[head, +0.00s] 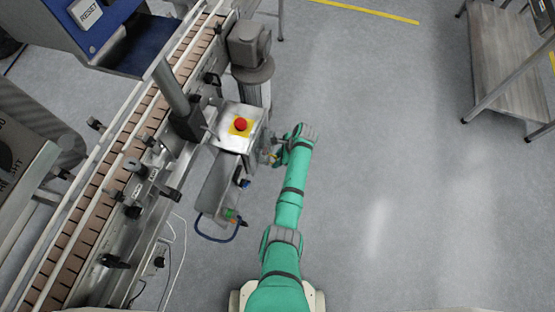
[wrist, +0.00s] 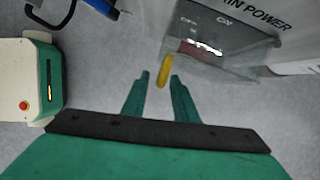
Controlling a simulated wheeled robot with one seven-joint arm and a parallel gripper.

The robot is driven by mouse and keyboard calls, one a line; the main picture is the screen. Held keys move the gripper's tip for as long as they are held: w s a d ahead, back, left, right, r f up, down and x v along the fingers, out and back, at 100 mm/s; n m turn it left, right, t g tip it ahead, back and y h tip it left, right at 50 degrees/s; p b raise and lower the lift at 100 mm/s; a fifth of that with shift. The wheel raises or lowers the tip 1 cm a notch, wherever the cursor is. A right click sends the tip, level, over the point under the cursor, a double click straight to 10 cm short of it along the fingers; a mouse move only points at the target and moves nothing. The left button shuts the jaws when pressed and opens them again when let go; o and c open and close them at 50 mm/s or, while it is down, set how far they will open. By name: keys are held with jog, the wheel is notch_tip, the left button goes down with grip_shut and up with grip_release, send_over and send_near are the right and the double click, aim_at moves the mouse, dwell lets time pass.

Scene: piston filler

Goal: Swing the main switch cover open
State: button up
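The main switch cover (wrist: 232,52) is a see-through hood over a dark switch plate (wrist: 215,28) marked ON in the wrist view, beside lettering that reads "IN POWER". A yellow tab (wrist: 165,72) sticks out at the cover's left side. My gripper (wrist: 160,75) is open, its two green fingertips apart just in front of the tab. The tab's lower end reaches between the tips, and I cannot tell whether they touch it. The cover looks closed over the switch. In the head view my gripper (head: 271,157) is at the right side of the control box; the cover is too small to make out.
The steel control box (head: 226,138) carries a red stop button (head: 241,124) on a yellow plate. A conveyor (head: 95,185) runs along its left. A blue cable (head: 215,238) loops below the box. The floor to the right is clear up to a steel table (head: 510,60).

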jog(key=shift+a, duration=0.3)
grip_shut()
jog(key=shift+d, duration=0.1)
jog(key=shift+s+d+f, duration=0.1)
jog(key=shift+s, duration=0.05)
dwell(0.9)
